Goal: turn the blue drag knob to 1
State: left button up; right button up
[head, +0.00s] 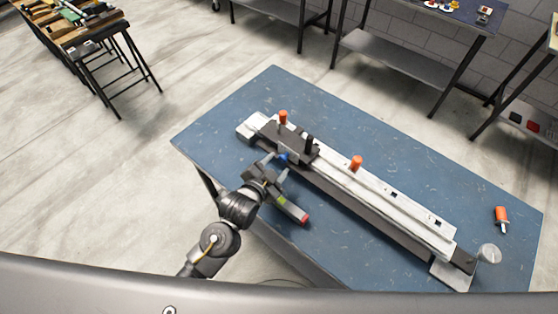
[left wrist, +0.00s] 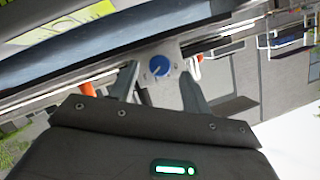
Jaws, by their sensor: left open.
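The blue drag knob (left wrist: 159,66) sits on a light plate in the left wrist view, with small marks around it. In the head view the knob (head: 283,157) shows as a blue spot on the near side of the black carriage (head: 290,143). My left gripper (head: 272,158) is open, with its fingers pointing at the knob. In the left wrist view its two fingers (left wrist: 157,78) stand on either side of the knob, apart from each other. I cannot tell whether they touch it. The number the knob points to is too small to read. My right gripper is not in view.
The carriage rides on a long pale rail (head: 385,200) across the blue table (head: 335,105). An orange-handled tool (head: 502,217) lies at the table's right. The table's far left corner is clear.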

pick_arm(q)
jog(key=shift+x, duration=1.1)
jog(key=c, duration=1)
